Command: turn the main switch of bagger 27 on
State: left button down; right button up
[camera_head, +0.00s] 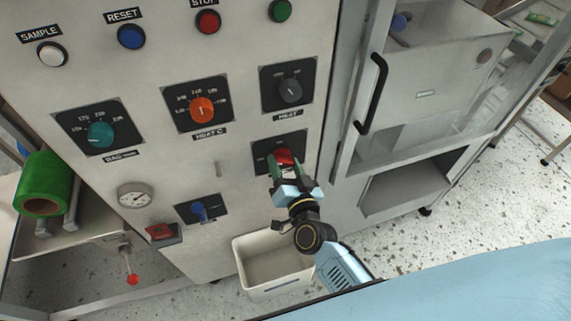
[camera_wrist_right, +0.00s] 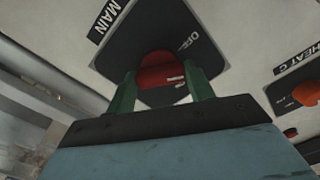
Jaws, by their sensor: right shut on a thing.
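The main switch is a red rotary knob (camera_head: 284,157) on a dark square plate, low on the right side of the panel. In the right wrist view the red knob (camera_wrist_right: 161,72) sits between two green fingers. The plate (camera_wrist_right: 130,45) bears the label MAIN and the mark OFF. My right gripper (camera_head: 283,168) is shut on the knob, one finger on each side; it also shows in the wrist view (camera_wrist_right: 163,88). The knob's pointer and the ON mark cannot be made out. My left gripper is not in view.
Above are the HEAT knob (camera_head: 290,90), the orange HEAT C knob (camera_head: 202,110) and the STOP button (camera_head: 208,21). A blue key-like switch (camera_head: 199,210) is lower left. A white bin (camera_head: 272,284) stands below. A cabinet door with a black handle (camera_head: 372,94) is close at right.

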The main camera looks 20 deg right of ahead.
jog(key=m, duration=0.5)
jog(key=shift+m, duration=0.3)
jog(key=m+b, duration=0.1)
jog(key=m, duration=0.4)
jog(key=shift+m, duration=0.4)
jog(key=o, duration=1)
jog(key=s+b, duration=0.1)
jog(key=s, duration=1.2)
jog(key=shift+s+d, duration=0.2)
